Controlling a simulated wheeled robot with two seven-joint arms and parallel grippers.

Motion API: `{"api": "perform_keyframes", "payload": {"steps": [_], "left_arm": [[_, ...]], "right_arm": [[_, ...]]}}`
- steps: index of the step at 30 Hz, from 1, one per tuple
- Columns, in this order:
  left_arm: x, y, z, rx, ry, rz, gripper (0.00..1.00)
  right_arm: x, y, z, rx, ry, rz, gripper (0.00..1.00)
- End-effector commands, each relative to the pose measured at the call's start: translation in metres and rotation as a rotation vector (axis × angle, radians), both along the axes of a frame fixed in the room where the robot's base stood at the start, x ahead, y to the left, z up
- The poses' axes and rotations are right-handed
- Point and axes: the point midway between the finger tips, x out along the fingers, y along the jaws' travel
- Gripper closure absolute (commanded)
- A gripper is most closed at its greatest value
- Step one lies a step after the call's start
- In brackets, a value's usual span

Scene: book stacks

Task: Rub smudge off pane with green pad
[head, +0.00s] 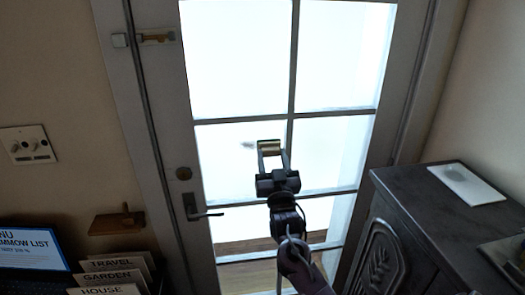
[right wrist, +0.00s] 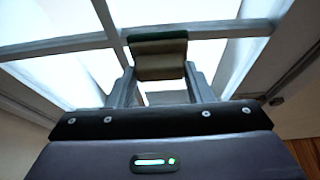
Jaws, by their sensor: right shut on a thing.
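The glazed door's pane (head: 222,165) is bright, and a small grey smudge (head: 248,145) shows on it. My right gripper (head: 270,155) is in front of this pane, just right of and slightly below the smudge in the head view. It is shut on the pad (head: 269,145), which looks tan with a dark green edge. In the right wrist view the pad (right wrist: 160,60) sits between the two fingers, its green strip toward the door. I cannot tell whether the pad touches the glass. The smudge cannot be made out in the right wrist view. My left gripper is not in view.
A dark carved cabinet (head: 440,225) stands at the right with a white sheet (head: 466,184) on top. The door handle (head: 197,207) sticks out at the left. Book dividers (head: 112,278) and a blue-and-white sign (head: 30,248) are at lower left.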

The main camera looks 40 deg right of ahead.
Motion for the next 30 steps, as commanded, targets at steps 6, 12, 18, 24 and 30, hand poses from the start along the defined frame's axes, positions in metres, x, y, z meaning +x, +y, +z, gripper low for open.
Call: {"api": "perform_keyframes", "payload": {"steps": [6, 12, 18, 24, 30], "left_arm": [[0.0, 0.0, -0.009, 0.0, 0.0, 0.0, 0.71], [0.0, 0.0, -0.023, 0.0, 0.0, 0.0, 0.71], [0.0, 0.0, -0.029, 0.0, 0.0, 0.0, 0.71], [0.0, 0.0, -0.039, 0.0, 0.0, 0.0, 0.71], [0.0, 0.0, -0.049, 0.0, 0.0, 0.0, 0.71]], "right_arm": [[0.011, 0.014, -0.016, 0.006, 0.0, 0.0, 0.72], [0.034, 0.052, -0.042, 0.006, -0.003, 0.0, 0.72], [0.046, 0.063, -0.048, -0.001, -0.004, -0.002, 0.72], [0.064, 0.055, -0.048, -0.003, -0.004, -0.002, 0.72], [0.082, 0.046, -0.048, -0.002, -0.003, -0.001, 0.72]]}}
